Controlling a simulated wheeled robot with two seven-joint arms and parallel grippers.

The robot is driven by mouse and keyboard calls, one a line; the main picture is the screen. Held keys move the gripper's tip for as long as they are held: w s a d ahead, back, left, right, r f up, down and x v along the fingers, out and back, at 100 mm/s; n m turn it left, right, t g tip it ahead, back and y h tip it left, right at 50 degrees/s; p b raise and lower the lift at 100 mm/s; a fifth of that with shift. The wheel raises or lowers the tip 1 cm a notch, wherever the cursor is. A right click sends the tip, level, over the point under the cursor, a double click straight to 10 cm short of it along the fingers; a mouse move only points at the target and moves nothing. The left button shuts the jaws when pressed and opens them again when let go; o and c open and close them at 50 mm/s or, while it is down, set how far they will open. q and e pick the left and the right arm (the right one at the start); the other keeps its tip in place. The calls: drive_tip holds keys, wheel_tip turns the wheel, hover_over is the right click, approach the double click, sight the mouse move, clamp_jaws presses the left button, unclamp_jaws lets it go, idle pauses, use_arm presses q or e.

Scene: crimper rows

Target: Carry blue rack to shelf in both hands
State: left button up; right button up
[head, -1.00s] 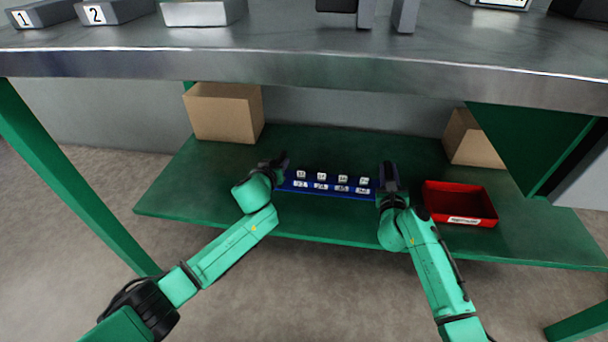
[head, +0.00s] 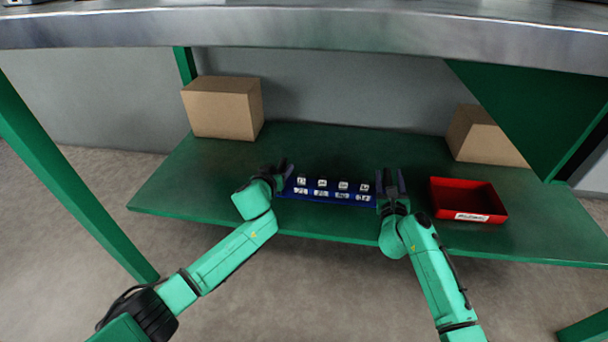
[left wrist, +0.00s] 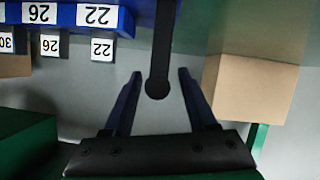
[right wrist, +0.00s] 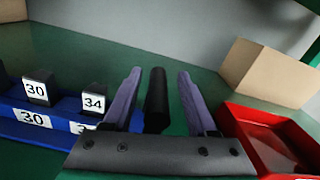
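The blue rack (head: 328,198) sits on the green lower shelf (head: 400,155), near its front edge. It holds several blocks with white number labels. A black bar (left wrist: 161,50), seemingly a rack handle, stands between the fingers with gaps on both sides. My right gripper (head: 393,178) is open at the right end, with a similar black bar (right wrist: 156,100) between its fingers.
A red bin (head: 468,217) stands on the shelf just right of my right gripper. Cardboard boxes stand at the back left (head: 220,110) and back right (head: 485,140). The metal worktop (head: 300,25) overhangs the shelf. Shelf left of the rack is clear.

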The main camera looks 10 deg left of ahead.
drive_tip(key=shift+s, duration=0.2)
drive_tip(key=s, duration=1.1)
drive_tip(key=shift+s+a, duration=0.3)
use_arm(q)
drive_tip(key=v, duration=1.2)
drive_tip(key=shift+f, duration=0.15)
